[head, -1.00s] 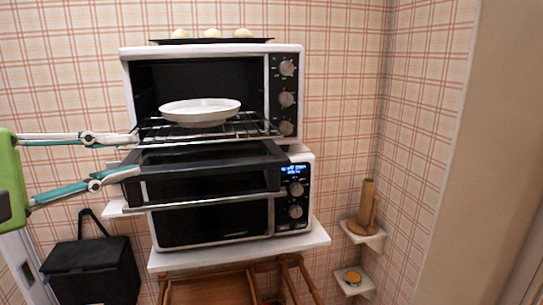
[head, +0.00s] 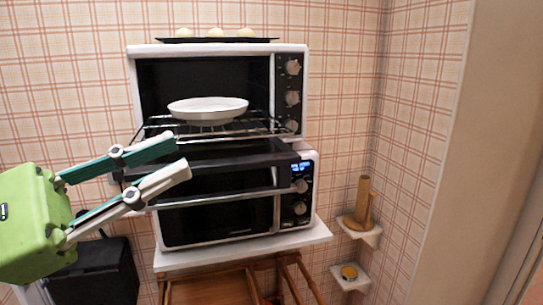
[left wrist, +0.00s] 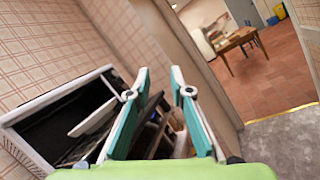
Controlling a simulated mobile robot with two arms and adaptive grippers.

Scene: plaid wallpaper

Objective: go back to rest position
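My left gripper (head: 184,157) is in front of the ovens at the left, its two fingers apart with nothing between them. It also shows in the left wrist view (left wrist: 160,82), open and empty. My right gripper is in neither view. The upper oven (head: 302,62) has its door down, and a white plate (head: 208,108) stands on its wire rack (head: 258,127). The left fingers hide part of the lower oven (head: 220,221).
A dark tray (head: 217,40) with pale round items lies on top of the upper oven. A black box (head: 100,275) stands at lower left. Two small corner shelves (head: 362,233) are at right. In the left wrist view, a wooden table (left wrist: 236,40) stands on open floor beyond a doorway.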

